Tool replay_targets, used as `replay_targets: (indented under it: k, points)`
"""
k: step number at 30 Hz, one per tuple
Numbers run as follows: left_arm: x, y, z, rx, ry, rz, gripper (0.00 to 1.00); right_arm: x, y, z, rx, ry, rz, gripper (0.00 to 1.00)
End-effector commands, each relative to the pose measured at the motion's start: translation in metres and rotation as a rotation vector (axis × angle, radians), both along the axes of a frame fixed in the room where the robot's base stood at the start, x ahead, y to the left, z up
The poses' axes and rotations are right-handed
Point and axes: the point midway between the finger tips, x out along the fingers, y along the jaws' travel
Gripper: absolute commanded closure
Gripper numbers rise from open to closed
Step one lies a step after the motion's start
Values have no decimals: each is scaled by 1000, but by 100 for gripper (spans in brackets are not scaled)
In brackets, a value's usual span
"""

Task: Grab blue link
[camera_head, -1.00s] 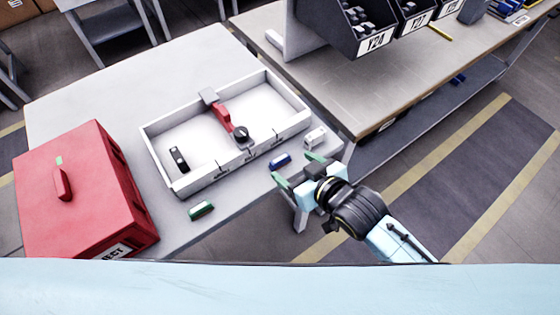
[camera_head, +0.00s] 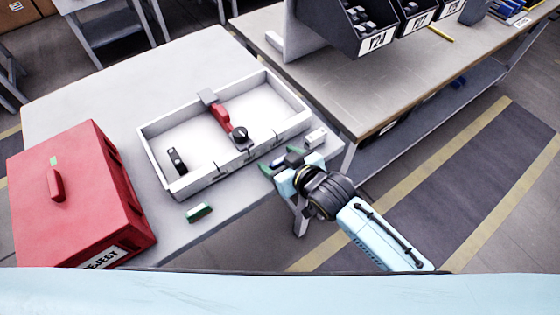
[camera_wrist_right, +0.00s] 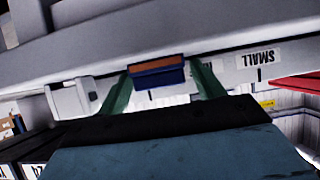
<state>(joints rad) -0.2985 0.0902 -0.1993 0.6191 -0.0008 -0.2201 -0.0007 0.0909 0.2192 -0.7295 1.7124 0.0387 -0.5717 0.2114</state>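The blue link (camera_head: 277,162) lies on the white table, just in front of the white tray. In the right wrist view the blue link (camera_wrist_right: 157,77) shows a blue side and an orange-brown face. My right gripper (camera_head: 279,160) is open, its green fingers on either side of the link. In the right wrist view the right gripper (camera_wrist_right: 160,82) shows a gap between each finger and the link. My left gripper is not in view.
A white link (camera_head: 316,137) lies to the right of the blue one, a green link (camera_head: 199,212) to the left. The divided tray (camera_head: 188,188) holds a black link (camera_head: 177,161) and a red-handled piece (camera_head: 221,115). A red box (camera_head: 95,205) stands at left.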

Motion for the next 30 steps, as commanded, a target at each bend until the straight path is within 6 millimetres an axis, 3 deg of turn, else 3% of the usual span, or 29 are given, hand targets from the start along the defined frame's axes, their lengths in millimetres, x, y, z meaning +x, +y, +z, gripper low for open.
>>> replay_targets:
  k: [1, 8, 17, 30]
  points:
    - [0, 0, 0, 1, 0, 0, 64, 0, 0, 0, 0, 0, 0, 40]
    - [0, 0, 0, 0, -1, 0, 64, 0, 0, 0, 0, 0, 0, 70]
    - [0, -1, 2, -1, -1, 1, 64, 0, 0, 7, 1, -2, 0, 70]
    - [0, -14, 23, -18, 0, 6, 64, 0, 0, 88, 2, -2, 1, 70]
